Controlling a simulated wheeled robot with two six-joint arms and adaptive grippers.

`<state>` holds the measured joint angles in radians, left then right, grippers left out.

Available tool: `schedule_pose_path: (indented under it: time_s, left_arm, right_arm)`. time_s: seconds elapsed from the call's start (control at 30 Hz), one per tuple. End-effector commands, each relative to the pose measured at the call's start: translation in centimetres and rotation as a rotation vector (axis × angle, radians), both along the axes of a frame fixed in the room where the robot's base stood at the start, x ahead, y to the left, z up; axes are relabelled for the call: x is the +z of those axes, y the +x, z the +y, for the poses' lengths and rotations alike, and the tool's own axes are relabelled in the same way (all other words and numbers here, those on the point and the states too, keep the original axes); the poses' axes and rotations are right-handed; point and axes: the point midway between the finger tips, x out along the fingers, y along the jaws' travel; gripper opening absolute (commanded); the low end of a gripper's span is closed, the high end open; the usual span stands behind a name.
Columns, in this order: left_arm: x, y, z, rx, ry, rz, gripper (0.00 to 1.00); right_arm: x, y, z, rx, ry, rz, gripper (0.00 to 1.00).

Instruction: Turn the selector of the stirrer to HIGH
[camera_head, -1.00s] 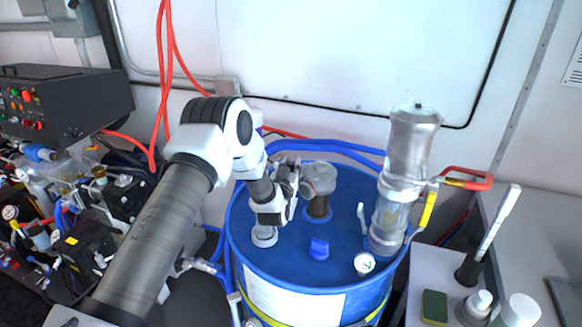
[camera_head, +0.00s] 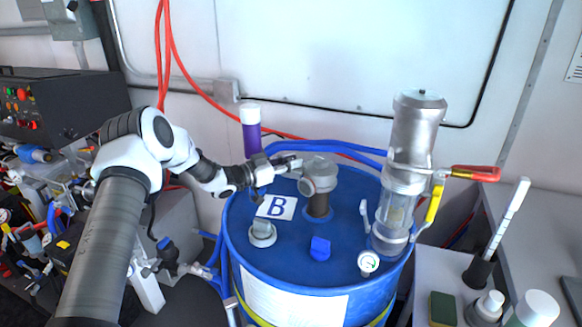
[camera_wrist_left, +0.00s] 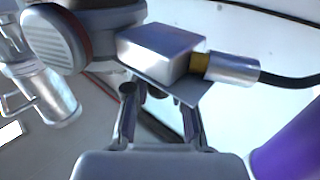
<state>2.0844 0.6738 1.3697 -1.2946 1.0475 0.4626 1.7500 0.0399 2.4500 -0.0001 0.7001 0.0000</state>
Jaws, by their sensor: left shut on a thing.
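The stirrer (camera_head: 318,178) is a grey metal unit with a round head on a dark post, standing on the lid of a blue drum (camera_head: 345,215). My left gripper (camera_head: 292,163) reaches in from the left and its tips meet the stirrer's left side. In the left wrist view, the fingers (camera_wrist_left: 157,105) are shut on a part of the stirrer under a silver box (camera_wrist_left: 165,50) with a brass connector and black cable. That box and its plate hide the fingertips. No selector mark or setting can be read. My right gripper is not in view.
A white card with a B (camera_head: 276,207), a grey cap (camera_head: 262,233), a blue knob (camera_head: 320,248) and a gauge (camera_head: 368,262) are on the lid. A clear-bodied cylinder (camera_head: 405,165) rises at right. A purple bottle (camera_head: 250,130) stands behind the gripper.

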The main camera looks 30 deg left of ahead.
Motion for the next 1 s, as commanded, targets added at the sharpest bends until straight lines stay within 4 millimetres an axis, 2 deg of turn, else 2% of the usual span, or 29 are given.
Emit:
schedule_pose_path:
  time_s: [0.3, 0.8, 0.83, 1.0]
  left_arm:
    - [0.22, 0.06, 0.08, -0.120, 0.000, -0.007, 0.00]
    - [0.36, 0.07, 0.05, -0.139, -0.002, -0.007, 0.00]
    - [0.37, 0.07, 0.05, -0.139, -0.002, -0.007, 0.34]
    - [0.26, 0.05, 0.02, -0.140, -0.001, -0.005, 0.36]
  right_arm:
    - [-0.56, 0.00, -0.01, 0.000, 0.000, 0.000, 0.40]
    - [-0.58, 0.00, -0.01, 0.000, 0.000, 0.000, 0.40]
    - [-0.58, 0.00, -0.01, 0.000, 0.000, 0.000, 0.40]
    - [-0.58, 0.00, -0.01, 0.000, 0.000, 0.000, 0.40]
